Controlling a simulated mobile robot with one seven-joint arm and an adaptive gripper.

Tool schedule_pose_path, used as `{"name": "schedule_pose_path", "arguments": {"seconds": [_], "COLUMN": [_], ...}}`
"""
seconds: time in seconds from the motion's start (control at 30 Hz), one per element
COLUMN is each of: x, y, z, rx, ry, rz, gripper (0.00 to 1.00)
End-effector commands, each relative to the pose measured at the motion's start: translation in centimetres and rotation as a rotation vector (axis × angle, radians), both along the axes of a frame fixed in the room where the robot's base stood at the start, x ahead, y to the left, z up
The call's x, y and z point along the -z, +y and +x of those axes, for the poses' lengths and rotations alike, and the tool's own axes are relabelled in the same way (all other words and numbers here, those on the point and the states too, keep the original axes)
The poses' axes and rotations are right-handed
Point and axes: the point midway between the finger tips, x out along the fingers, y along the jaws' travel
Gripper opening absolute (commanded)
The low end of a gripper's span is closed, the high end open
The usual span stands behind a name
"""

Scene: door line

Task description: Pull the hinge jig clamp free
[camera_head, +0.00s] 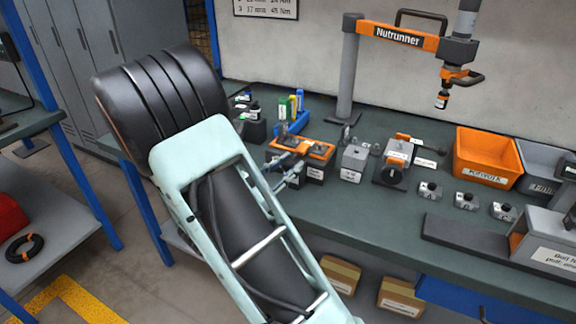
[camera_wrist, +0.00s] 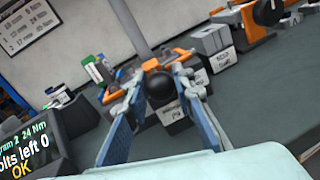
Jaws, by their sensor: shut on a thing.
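The hinge jig (camera_head: 318,151) is an orange-topped block with a white label on the bench; it also shows in the wrist view (camera_wrist: 172,113). The hinge jig clamp ends in a round black knob (camera_wrist: 160,87), seen in the wrist view between my fingers. My gripper (camera_head: 287,170) is at the jig's near left side, with its fingers closed in on either side of the knob in the wrist view (camera_wrist: 160,90). It is shut on the clamp knob. The exact finger contact is partly hidden, and my arm covers part of the bench in the head view.
Grey blocks (camera_head: 354,160) and an orange-and-grey fixture (camera_head: 396,160) stand right of the jig. An orange bin (camera_head: 487,157) is further right. The Nutrunner (camera_head: 400,36) hangs overhead. In the wrist view a screen (camera_wrist: 28,150) reads bolts left 0, OK.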

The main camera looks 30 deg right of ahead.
Motion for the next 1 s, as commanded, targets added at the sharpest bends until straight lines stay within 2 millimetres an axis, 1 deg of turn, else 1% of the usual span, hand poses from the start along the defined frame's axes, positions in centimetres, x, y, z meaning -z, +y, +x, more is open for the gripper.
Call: {"name": "schedule_pose_path", "arguments": {"seconds": [0.07,0.3,0.53,0.57,0.7,1.0], "x": [0.0,-0.1,0.1,0.1,0.1,0.0], "y": [0.2,2.3,2.3,2.3,2.3,2.4], "z": [-0.1,-1.7,-1.8,-1.8,-1.8,-1.8], "rx": [0.0,-0.002,0.0,0.001,0.001,0.0], "ry": [0.001,0.003,0.003,0.003,0.001,0.0], "rz": [0.0,-0.001,0.001,0.001,0.001,0.001], "gripper": [0.0,0.0,0.0,0.26,0.41,0.41]}}
